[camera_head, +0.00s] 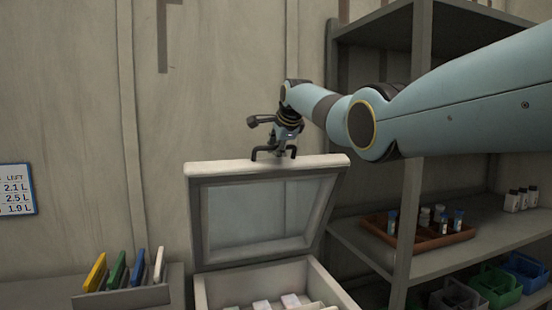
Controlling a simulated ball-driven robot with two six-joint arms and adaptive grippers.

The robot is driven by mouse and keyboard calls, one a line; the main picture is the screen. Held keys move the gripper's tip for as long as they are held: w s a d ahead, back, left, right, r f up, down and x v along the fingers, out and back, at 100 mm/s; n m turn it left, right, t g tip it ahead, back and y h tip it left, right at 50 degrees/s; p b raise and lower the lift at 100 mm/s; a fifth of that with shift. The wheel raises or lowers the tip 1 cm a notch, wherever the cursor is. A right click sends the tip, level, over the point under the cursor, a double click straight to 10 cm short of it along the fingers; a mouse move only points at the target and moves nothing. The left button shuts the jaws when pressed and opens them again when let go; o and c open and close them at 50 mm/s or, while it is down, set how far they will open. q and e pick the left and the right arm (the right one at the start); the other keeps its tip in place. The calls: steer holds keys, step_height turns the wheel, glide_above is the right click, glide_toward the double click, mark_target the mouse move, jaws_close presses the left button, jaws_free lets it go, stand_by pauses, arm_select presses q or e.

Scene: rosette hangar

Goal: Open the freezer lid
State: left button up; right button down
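The freezer lid (195,215) stands raised at the back of the freezer (342,292), steeply tilted up, with a pale frame and a grey inner panel. A black handle (257,153) sits on the lid's upper edge. My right gripper (262,136) is just above and at this handle. Its dark fingers look spread apart, one pointing left and one reaching down near the handle. Whether it touches the handle is hard to tell. My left gripper is not in view.
Pale boxes (291,300) show inside the open freezer. A rack of coloured panels (122,299) stands at left. A shelf unit (470,235) at right holds a brown tray (425,240) with vials and coloured bins (495,288). A sign (17,190) hangs on the wall.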

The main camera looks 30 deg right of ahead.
steer(key=shift+w+d+r, duration=0.15)
steer(key=shift+w+r, duration=0.15)
steer(key=shift+r, duration=0.2)
steer(key=shift+w+r, duration=0.1)
steer(key=shift+w, duration=0.15)
steer(key=c, duration=1.6)
jaws_free()
steer(key=shift+s, duration=0.2)
steer(key=shift+o, duration=0.2)
steer(key=shift+s, duration=0.1)
steer(key=v, duration=1.2)
